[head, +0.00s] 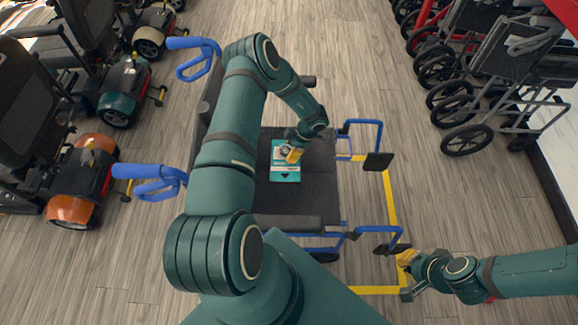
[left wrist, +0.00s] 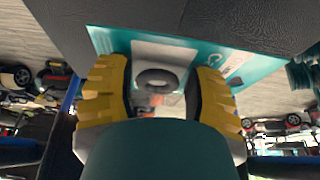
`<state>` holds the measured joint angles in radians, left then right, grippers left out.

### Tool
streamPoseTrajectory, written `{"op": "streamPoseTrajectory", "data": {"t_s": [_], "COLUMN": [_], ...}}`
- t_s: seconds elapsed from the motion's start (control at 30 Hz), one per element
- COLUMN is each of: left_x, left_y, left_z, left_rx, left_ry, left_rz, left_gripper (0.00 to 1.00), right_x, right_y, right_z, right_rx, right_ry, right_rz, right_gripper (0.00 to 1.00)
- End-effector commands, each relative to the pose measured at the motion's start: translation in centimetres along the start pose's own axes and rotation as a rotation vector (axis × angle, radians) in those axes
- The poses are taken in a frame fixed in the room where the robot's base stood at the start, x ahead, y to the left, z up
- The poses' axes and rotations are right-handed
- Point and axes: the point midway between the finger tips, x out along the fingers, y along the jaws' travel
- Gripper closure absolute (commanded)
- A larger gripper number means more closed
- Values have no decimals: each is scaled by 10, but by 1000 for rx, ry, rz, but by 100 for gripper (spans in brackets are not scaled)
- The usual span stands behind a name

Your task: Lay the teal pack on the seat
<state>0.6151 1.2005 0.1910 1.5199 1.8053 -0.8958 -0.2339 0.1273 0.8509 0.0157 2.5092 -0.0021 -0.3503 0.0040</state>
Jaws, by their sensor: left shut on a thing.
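The teal pack (head: 286,174) is a flat teal and white packet with a grey ring-shaped grip. In the head view it lies over the left part of the black seat (head: 318,190) of a blue-framed wheelchair. I cannot tell whether it touches the seat. My left gripper (head: 293,155) reaches down from above and is shut on the pack at its grip. In the left wrist view the pack (left wrist: 238,62) shows behind the yellow fingers, against a dark surface. My right gripper (head: 404,258) is beside the wheelchair's near footrest; its opening is too small to judge.
Blue push handles (head: 150,172) stick out at the wheelchair's left. Mobility scooters (head: 80,175) line the left; folded wheelchairs (head: 490,80) line the right.

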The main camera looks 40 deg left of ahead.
Motion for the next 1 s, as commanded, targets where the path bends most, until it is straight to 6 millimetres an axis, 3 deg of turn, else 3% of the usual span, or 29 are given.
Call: {"op": "streamPoseTrajectory", "data": {"t_s": [0.1,0.37,0.6,1.0], "left_x": [23,41,69,73], "left_y": [0,0,0,0], "left_z": [10,17,29,31], "left_rx": [3,4,4,6], "left_ry": [1,1,0,0], "left_rz": [0,2,2,3], "left_gripper": [80,80,80,80], "right_x": [8,12,20,23], "right_y": [3,4,8,9], "right_z": [-1,-2,-2,-3], "right_rx": [0,0,-1,-1], "right_ry": [3,6,10,12], "right_rz": [0,0,1,1], "right_gripper": [100,100,100,100]}}
